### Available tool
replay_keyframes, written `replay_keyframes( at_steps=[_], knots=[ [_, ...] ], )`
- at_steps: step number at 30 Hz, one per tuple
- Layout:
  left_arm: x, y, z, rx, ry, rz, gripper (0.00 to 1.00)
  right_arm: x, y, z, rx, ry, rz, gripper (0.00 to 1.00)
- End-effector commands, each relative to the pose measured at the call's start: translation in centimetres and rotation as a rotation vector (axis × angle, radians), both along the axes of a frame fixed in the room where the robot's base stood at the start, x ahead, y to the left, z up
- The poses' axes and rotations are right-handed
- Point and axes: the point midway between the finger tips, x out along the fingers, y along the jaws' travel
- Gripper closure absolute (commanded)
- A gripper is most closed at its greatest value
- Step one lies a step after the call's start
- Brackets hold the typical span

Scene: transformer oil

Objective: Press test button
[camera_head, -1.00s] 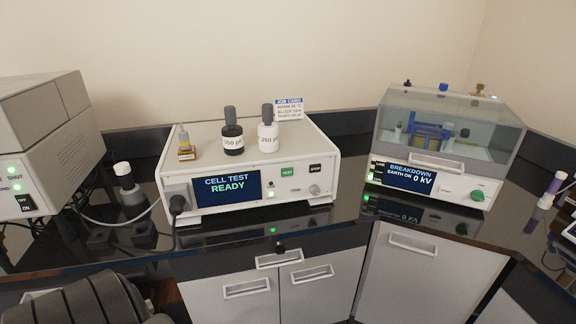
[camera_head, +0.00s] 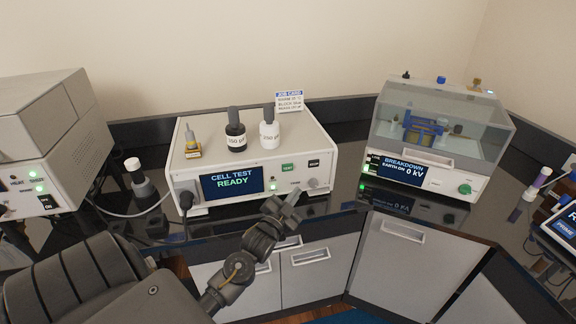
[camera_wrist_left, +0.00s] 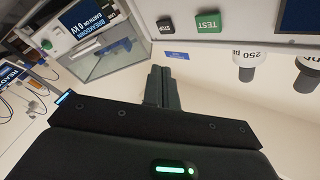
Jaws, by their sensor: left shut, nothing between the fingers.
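The green TEST button (camera_head: 288,168) is on the front panel of the white cell test unit (camera_head: 315,148), right of its screen reading CELL TEST READY (camera_head: 231,181). The dark STOP button (camera_head: 314,163) is to its right. My left gripper (camera_head: 287,202) is shut and empty, below and in front of the panel, apart from the button. In the left wrist view the picture is turned over; the TEST button (camera_wrist_left: 208,22) shows above and right of the shut fingers (camera_wrist_left: 160,75), with STOP (camera_wrist_left: 164,25) beside it. My right gripper is not in view.
A breakdown tester (camera_head: 440,140) stands at right, another instrument (camera_head: 45,140) at left. A cable plug (camera_head: 186,200) sticks out at the panel's left.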

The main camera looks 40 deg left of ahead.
Motion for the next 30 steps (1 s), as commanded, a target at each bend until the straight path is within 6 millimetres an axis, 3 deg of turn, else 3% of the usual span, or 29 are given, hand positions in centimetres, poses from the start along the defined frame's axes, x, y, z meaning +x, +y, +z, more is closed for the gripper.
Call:
replay_keyframes(
  at_steps=[14, 30],
  knots=[
    [0.2, 0.4, 0.2, 0.003, -0.005, 0.000, 1.00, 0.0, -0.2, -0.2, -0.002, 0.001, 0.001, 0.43],
    [4.0, 5.7, 0.0, 0.003, -0.005, 0.000, 1.00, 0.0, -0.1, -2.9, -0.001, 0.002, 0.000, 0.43]
  ],
)
